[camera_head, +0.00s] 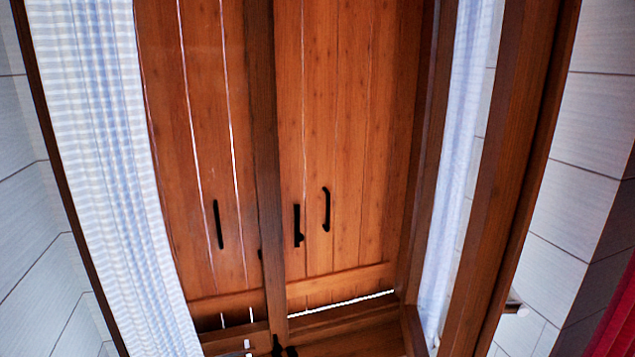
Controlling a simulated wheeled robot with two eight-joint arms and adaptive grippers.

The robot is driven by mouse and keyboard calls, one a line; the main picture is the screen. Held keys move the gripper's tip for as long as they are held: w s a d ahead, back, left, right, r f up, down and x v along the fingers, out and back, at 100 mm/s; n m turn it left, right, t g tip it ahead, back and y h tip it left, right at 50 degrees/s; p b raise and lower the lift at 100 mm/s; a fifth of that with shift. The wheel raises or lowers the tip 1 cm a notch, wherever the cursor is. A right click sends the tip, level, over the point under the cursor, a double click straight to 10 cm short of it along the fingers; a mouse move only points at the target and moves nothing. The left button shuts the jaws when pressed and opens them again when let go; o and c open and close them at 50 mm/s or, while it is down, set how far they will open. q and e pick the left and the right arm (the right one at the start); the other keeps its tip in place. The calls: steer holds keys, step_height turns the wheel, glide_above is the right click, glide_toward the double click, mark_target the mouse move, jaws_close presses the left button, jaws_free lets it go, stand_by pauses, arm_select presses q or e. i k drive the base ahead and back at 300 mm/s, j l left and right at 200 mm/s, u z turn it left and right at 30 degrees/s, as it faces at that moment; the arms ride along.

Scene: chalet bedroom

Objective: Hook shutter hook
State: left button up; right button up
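Two wooden shutter panels, left (165,120) and right (345,120), stand closed or nearly closed, with thin light lines between boards and along the right one's lower edge. A dark upright post (265,150) runs between them. A straight black bar, which looks like the shutter hook (298,226), hangs vertically on the right panel beside the post. A curved black handle (326,208) is to its right. A straight black handle (218,224) is on the left panel. A small dark piece (259,254) shows at the post's left edge. Neither gripper is visible.
A striped pale curtain (105,170) hangs at the left and another (456,170) at the right, inside the wooden frame (520,150). A wooden sill (350,335) runs below. Small dark fittings (283,348) show at the bottom edge. Red fabric (615,315) is at lower right.

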mark_target(299, 237)
steer(key=i+j, duration=0.15)
steer(key=i, duration=0.8)
